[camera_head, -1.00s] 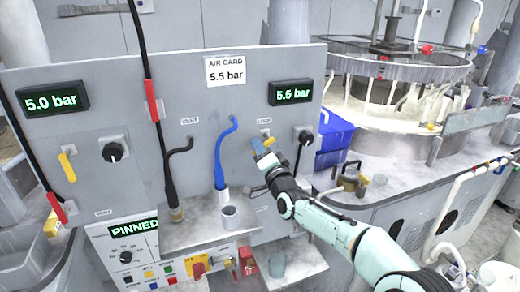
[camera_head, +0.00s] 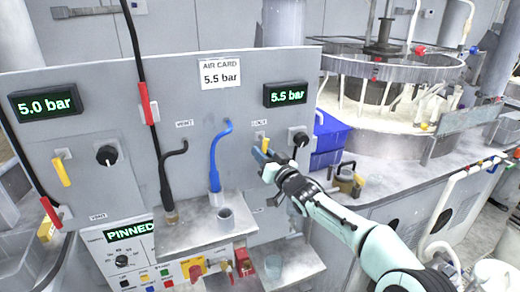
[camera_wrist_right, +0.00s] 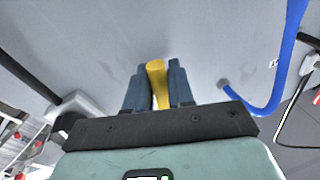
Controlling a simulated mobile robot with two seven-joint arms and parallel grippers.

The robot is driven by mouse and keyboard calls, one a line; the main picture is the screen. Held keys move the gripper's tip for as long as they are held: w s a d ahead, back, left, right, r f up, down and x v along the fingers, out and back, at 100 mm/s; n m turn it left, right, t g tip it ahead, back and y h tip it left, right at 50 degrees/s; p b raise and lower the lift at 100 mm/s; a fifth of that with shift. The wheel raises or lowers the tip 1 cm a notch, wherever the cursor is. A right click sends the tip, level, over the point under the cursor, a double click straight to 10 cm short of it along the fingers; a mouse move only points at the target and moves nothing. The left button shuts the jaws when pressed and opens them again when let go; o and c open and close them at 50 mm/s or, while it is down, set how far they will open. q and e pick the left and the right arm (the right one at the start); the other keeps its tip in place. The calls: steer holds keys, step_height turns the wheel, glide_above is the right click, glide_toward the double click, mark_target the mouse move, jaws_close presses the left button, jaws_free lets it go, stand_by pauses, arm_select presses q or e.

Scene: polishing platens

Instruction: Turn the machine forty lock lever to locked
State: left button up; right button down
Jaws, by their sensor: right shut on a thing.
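A yellow lever (camera_head: 265,145) sits on the grey panel, under a small label too blurred to read, below the right 5.5 bar display (camera_head: 286,94). My right gripper (camera_head: 261,157) is at this lever. In the right wrist view, the yellow lever (camera_wrist_right: 156,72) stands between the two dark blue fingers (camera_wrist_right: 155,88), which are shut on it. The fingers partly hide the lever in the head view. A second yellow lever (camera_head: 62,170) hangs at the panel's left side. My left gripper is not in view.
A blue hooked pipe (camera_head: 214,160) and a black hooked pipe (camera_head: 165,180) rise just left of my right gripper. A black knob (camera_head: 299,138) is close on its right. A metal ledge (camera_head: 200,232) juts out below. Blue bins (camera_head: 327,135) stand beyond the panel's right edge.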

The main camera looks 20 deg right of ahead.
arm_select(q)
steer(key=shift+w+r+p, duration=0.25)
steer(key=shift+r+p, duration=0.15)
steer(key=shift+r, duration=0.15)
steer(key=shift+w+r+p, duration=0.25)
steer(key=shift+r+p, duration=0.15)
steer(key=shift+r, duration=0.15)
arm_select(e)
steer(key=shift+d+n, duration=0.25)
steer(key=shift+n, duration=0.45)
steer(key=shift+d+n, duration=0.2)
steer(key=shift+n, duration=0.5)
steer(key=c, duration=1.1)
jaws_free()
steer(key=shift+s, duration=0.15)
arm_select(q)
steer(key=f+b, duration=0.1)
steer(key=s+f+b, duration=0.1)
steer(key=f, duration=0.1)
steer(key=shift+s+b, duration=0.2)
steer(key=shift+b, duration=0.2)
arm_select(e)
steer(key=s+d+f, duration=0.1)
steer(key=s+d, duration=0.1)
steer(key=s, duration=1.1)
